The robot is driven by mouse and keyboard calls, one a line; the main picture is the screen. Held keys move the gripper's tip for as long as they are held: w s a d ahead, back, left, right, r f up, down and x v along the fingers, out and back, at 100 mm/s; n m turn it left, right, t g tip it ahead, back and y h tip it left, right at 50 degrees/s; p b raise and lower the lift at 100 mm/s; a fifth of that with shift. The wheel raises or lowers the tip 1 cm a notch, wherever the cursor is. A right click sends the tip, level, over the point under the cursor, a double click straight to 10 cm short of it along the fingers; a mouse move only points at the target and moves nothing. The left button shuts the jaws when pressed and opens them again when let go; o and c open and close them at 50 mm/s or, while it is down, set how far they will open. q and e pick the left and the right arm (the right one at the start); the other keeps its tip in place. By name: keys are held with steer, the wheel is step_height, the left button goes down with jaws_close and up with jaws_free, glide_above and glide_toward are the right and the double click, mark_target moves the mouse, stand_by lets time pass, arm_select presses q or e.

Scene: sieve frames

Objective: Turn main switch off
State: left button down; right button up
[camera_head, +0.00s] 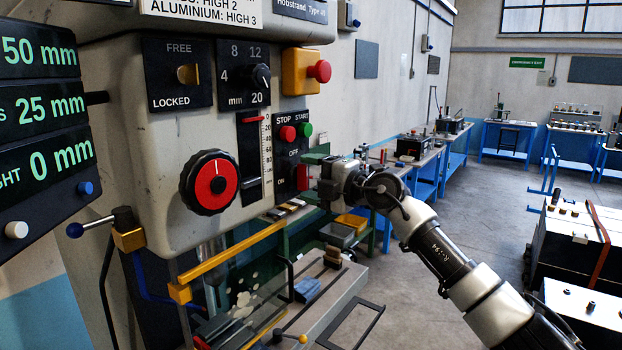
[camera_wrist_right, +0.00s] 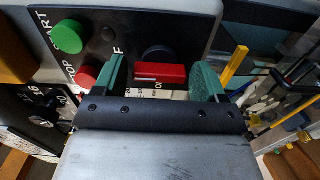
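The main switch is a red handle on a dark round base, on the black machine panel. In the wrist view the red handle (camera_wrist_right: 160,72) lies crosswise between my fingers. In the head view a strip of the red handle (camera_head: 303,178) shows beside the OFF and ON lettering, partly hidden by my right gripper. My right gripper (camera_head: 315,172) is at the panel's right side. Its green fingers are open, one on each side of the handle, with visible gaps. Whether the fingertips reach past the handle's face cannot be told. My left gripper is not in view.
The red stop button (camera_head: 287,133) and green start button (camera_head: 305,129) sit just above the switch. A red mushroom button (camera_head: 320,71) on an orange box is higher up. A black-and-red knob (camera_head: 210,182) is left. A yellow-edged clear guard (camera_head: 235,252) hangs below.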

steer(key=shift+o, duration=1)
steer(key=b+v, duration=0.5)
steer(key=v, duration=0.6)
steer(key=shift+w, duration=0.1)
